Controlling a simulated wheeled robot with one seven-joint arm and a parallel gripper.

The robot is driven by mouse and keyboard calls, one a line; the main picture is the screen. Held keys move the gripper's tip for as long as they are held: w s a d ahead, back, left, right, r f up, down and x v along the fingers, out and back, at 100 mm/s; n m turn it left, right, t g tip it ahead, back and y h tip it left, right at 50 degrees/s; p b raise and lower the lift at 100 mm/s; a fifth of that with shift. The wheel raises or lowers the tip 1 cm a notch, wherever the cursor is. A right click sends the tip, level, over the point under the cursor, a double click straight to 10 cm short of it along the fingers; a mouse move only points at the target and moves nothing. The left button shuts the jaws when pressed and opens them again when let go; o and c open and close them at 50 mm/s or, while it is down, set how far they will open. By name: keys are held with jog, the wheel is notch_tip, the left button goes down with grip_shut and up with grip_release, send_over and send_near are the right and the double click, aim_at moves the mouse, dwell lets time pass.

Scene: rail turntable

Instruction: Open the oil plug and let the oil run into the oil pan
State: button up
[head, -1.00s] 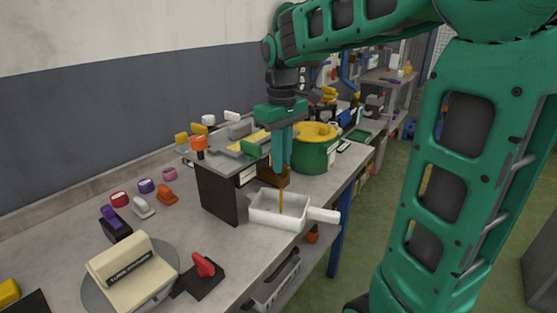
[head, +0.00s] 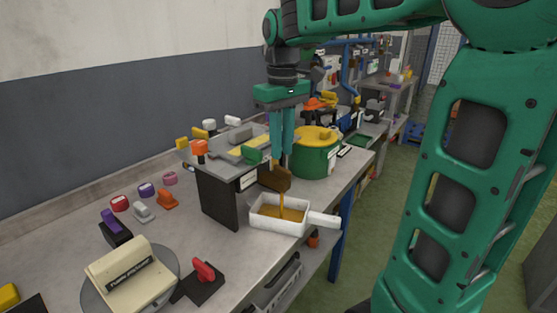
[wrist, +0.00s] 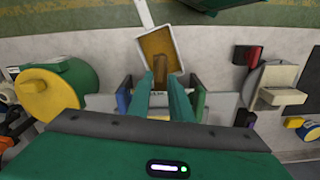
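The white oil pan (head: 322,219) sits at the table's front edge, its handle pointing right; it also shows in the wrist view (wrist: 143,15). Brown oil (head: 272,213) covers its floor. A thin stream of oil (head: 281,203) falls into it from a brown block-like piece (head: 276,180), which looks tilted beside the dark stand. I take this piece to be the oil plug; its exact shape is unclear. My gripper (head: 281,158) points down over it. In the wrist view my two fingers (wrist: 164,84) flank the brown piece closely and appear shut on it.
The dark stand (head: 219,202) with a grey top lies left of my gripper. A green drum with a yellow lid (head: 315,157) stands close on the right. A cream block on a round plate (head: 131,273) and a red-handled clamp (head: 204,272) are nearer on the table.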

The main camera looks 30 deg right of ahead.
aim_at(282, 167)
jog(key=shift+r, duration=2.75)
jog(key=s+d+f+m, duration=0.3)
jog(key=s+f+m, duration=0.1)
jog(key=s+f, duration=0.6)
jog(key=s+d+f+m, duration=0.4)
jog(key=s+f, duration=0.6)
jog(key=s, duration=0.3)
jog(key=shift+s+m, duration=0.3)
jog(key=shift+m, duration=0.2)
jog(key=shift+w+f, duration=0.25)
jog(key=shift+w, duration=0.35)
dwell(1.9)
